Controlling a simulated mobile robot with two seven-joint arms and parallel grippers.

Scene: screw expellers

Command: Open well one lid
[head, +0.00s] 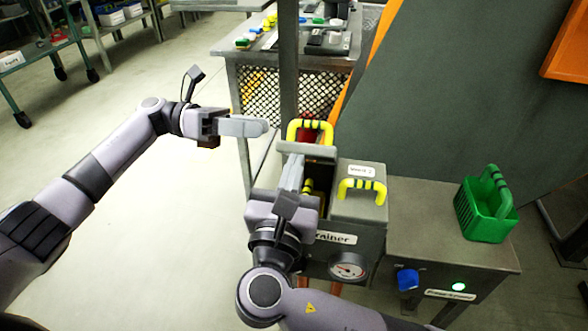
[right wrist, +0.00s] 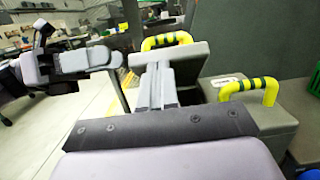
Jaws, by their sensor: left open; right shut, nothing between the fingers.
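The machine labelled "...rainer" (head: 335,239) has two grey lids with yellow-and-black handles. The right lid (head: 347,206) lies flat and closed, its handle (head: 362,184) on top; it also shows in the right wrist view (right wrist: 268,115). The left lid (head: 307,150) is raised and tilted at the back, and a dark opening shows in front of it. In the right wrist view the left lid (right wrist: 190,54) stands just beyond my fingers. My right gripper (head: 296,160) is shut and empty, close to this lid; contact is unclear. My left gripper (head: 266,127) is open, left of the left lid's handle (head: 310,129).
A green basket (head: 486,212) stands on the bench at right, behind a blue knob (head: 407,279) and a lit green button (head: 459,286). A gauge (head: 347,267) sits on the machine's front. A large grey panel (head: 455,90) rises behind. Open floor lies at left.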

